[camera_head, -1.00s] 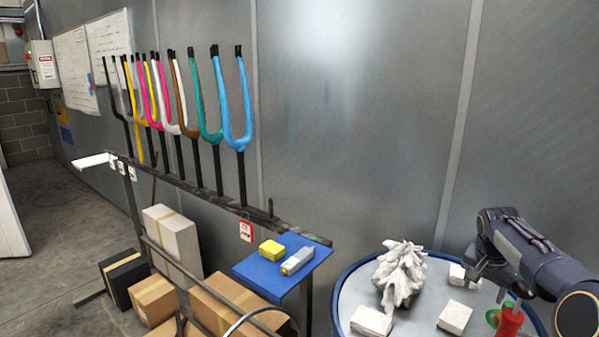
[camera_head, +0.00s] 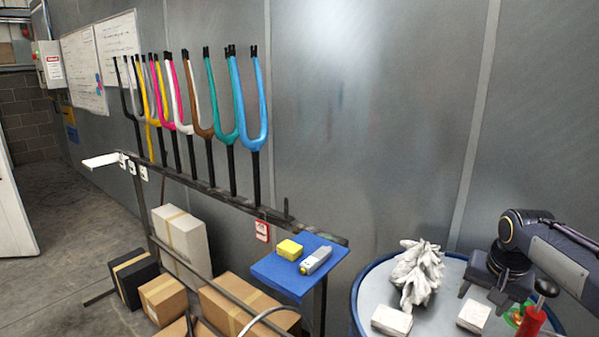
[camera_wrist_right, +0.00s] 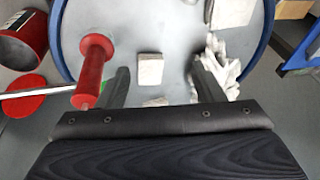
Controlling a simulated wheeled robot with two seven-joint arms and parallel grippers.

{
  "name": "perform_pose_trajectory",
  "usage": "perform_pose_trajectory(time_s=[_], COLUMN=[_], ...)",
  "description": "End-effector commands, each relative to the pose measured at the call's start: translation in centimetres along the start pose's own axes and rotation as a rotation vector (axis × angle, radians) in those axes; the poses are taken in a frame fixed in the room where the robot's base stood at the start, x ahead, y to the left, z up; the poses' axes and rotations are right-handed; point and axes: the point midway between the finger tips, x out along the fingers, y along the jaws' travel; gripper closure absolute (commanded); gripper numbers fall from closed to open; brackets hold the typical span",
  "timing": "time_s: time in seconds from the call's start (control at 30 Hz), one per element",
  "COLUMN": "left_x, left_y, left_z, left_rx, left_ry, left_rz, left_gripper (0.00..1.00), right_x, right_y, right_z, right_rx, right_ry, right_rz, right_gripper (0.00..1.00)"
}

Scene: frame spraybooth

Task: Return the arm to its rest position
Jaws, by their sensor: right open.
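My right gripper (camera_head: 482,294) hangs over the round table (camera_head: 362,300) at the lower right of the head view, fingers pointing down. It is open, with nothing between its fingers. In the right wrist view its two dark fingers (camera_wrist_right: 162,80) stand apart over the table top, with white blocks (camera_wrist_right: 150,68) showing between them. My left gripper is not in view.
A crumpled white cloth (camera_head: 418,272) and white blocks (camera_head: 392,320) lie on the table. A red-handled tool (camera_head: 530,322) stands close to the gripper. A blue shelf (camera_head: 285,276) and a rack of coloured forks (camera_head: 250,140) are left.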

Motion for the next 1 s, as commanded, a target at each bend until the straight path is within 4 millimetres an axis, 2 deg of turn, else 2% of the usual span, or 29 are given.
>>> perform_pose_trajectory(time_s=[0.03, 0.17, 0.23, 0.4, 0.5, 0.6, 0.7, 0.9, 0.93, 1.0], left_x=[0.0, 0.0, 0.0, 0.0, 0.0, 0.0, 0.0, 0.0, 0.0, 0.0], left_y=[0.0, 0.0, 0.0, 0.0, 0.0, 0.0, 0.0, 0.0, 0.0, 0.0], left_z=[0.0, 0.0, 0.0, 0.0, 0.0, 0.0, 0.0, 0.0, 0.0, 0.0], left_rx=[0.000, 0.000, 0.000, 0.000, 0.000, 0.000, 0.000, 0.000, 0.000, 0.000], left_ry=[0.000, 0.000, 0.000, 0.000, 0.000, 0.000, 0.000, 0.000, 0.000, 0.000], left_rz=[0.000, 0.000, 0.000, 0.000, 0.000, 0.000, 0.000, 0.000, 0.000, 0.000], left_gripper=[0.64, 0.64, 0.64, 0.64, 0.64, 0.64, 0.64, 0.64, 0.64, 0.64], right_x=[-1.3, -3.9, -4.9, -5.1, -4.4, -3.6, -3.2, -3.1, -3.1, -3.1], right_y=[-0.1, -0.3, -0.3, 0.1, 0.3, 0.4, 0.4, 0.5, 0.5, 0.5], right_z=[1.9, 8.5, 12.9, 23.0, 27.4, 30.2, 31.5, 31.8, 31.8, 31.8], right_rx=[-0.030, -0.133, -0.196, -0.327, -0.381, -0.415, -0.432, -0.435, -0.435, -0.434], right_ry=[0.003, 0.006, 0.009, 0.027, 0.037, 0.043, 0.047, 0.045, 0.045, 0.045], right_rz=[-0.029, -0.127, -0.188, -0.322, -0.378, -0.415, -0.432, -0.435, -0.435, -0.435], right_gripper=[0.39, 0.39, 0.39, 0.39, 0.39, 0.39, 0.39, 0.39, 0.40, 0.49])
